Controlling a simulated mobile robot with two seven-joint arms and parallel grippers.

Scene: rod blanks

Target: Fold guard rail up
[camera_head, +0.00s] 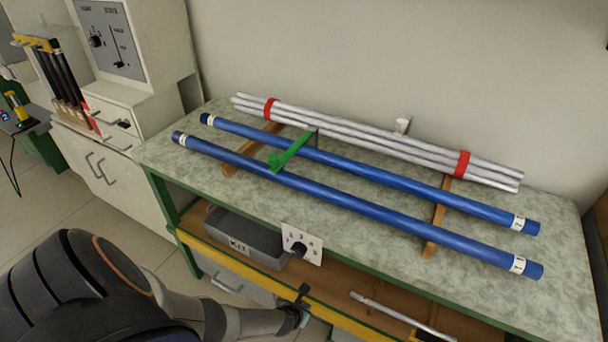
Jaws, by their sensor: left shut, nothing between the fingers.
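The guard rail is most likely the long yellow bar (222,257) along the front of the workbench, below the top and in front of the lower shelf. It runs from the left front leg down to the right and leaves the picture at the bottom. My left gripper (300,304) is at the rail's front, near the middle of its visible length. It is shut with nothing held. It covers a little of the rail, and I cannot tell whether it touches it. My right gripper is out of view.
Two blue rods (360,207) and a bundle of silvery rods (365,138) lie on wooden strips on the bench top (555,225). A grey bin (244,237) and a metal rod (400,316) are on the lower shelf.

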